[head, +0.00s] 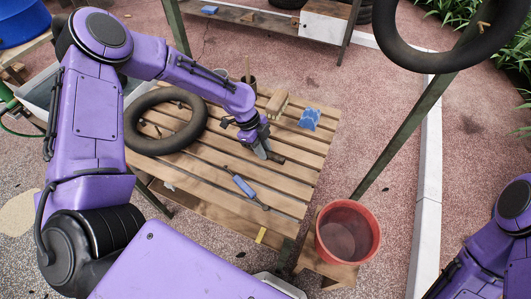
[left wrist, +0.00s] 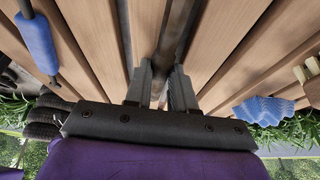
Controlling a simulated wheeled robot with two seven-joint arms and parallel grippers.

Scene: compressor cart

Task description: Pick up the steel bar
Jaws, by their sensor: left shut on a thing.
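The steel bar (left wrist: 172,35) is a dull brownish-grey rod lying along the slatted wooden table in the left wrist view. In the head view only a short dark end of the bar (head: 277,158) shows beside my fingers. My left gripper (head: 262,150) points down at the table's right half. In the left wrist view my left gripper (left wrist: 160,85) has one finger on each side of the bar and is shut on it. The fingers hide part of the bar, and I cannot tell whether it touches the slats. My right gripper is out of view.
The slatted table (head: 200,190) also carries a black inner tube (head: 132,130), a blue-handled tool (head: 244,186), a blue ridged block (head: 310,119) and a wooden brush (head: 278,101). A red bucket (head: 347,245) stands off the table's front right corner. A green post (head: 405,132) rises at right.

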